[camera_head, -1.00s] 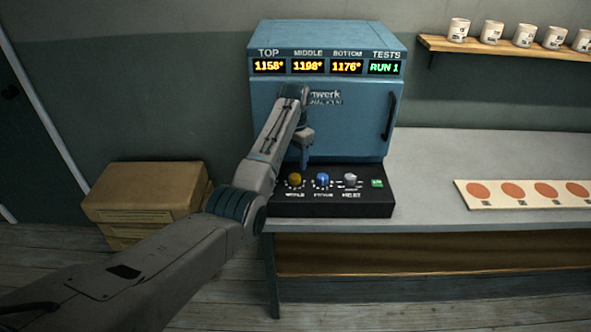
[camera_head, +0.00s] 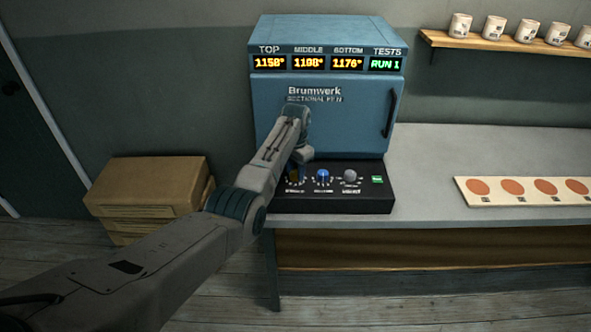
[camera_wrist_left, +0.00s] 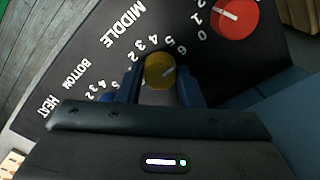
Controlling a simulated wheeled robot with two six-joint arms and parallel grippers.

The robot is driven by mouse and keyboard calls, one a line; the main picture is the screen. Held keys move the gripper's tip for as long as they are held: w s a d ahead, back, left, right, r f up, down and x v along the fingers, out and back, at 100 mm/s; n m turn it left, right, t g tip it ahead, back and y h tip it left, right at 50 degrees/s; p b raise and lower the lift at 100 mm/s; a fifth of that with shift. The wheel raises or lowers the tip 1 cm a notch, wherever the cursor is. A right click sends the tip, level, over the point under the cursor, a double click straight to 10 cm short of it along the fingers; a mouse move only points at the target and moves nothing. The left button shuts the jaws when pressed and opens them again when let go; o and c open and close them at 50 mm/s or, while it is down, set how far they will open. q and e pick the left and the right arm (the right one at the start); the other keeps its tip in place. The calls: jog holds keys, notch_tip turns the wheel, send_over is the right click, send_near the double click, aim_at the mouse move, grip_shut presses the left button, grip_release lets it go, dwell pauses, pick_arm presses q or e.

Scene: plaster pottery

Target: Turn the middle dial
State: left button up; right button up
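The middle dial is the yellow knob (camera_wrist_left: 159,71) beside the MIDDLE label in the left wrist view; its pale mark points up and to the right there. In the head view the yellow knob (camera_head: 293,178) is partly hidden by my gripper. My left gripper (camera_wrist_left: 160,84) has its two blue fingers on either side of the yellow knob, seemingly with slim gaps; I cannot make out firm contact. In the head view my left gripper (camera_head: 298,163) is low over the black control panel (camera_head: 335,203). My right gripper is not in view.
A red dial (camera_wrist_left: 236,17) is close to the fingers. A blue dial (camera_head: 323,175), a grey dial (camera_head: 350,177) and a green button (camera_head: 377,180) are to the right on the panel. The blue kiln (camera_head: 350,125) stands behind; bare bench top (camera_head: 430,170) lies to the right.

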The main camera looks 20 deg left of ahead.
pick_arm(q)
jog(key=shift+r+n, duration=0.1)
jog(key=shift+n, duration=0.2)
jog(key=shift+n+p, duration=0.5)
jog(key=n+p, duration=0.1)
jog(key=n, duration=0.2)
jog(key=n+p, duration=0.1)
jog(key=n, duration=0.2)
jog(key=shift+n, duration=0.4)
jog(key=shift+n+p, duration=0.45)
jog(key=shift+n, duration=1.05)
jog(key=o, duration=1)
jog(key=shift+c, duration=0.2)
